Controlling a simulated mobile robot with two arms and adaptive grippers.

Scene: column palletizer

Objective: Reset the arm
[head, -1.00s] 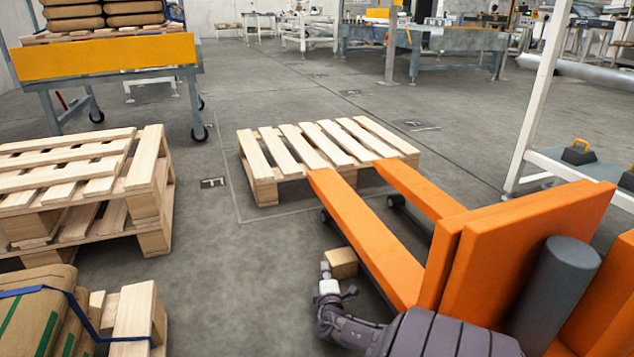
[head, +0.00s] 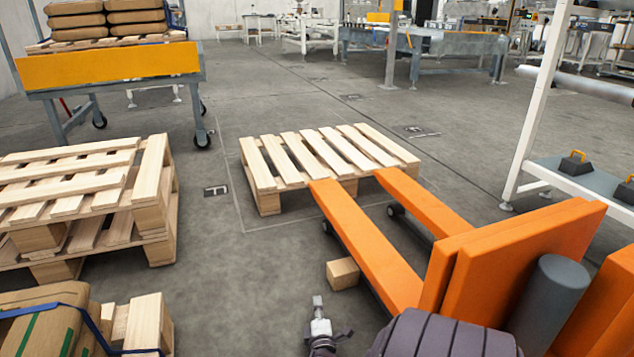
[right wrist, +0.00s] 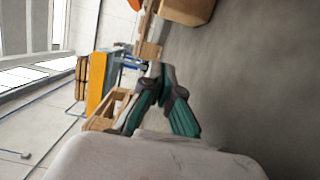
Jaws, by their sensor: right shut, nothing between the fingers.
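My right gripper (head: 319,306) is low in the head view, left of the orange forks and just in front of a small brown box on the floor. It looks small and narrow there. My left gripper is not in the head view.
An orange pallet jack (head: 375,245) has its fork tips at a wooden pallet (head: 318,160). The small brown box (head: 343,273) lies beside the forks. Stacked pallets (head: 100,205) and strapped brown sacks (head: 35,320) are at left. Floor between is clear.

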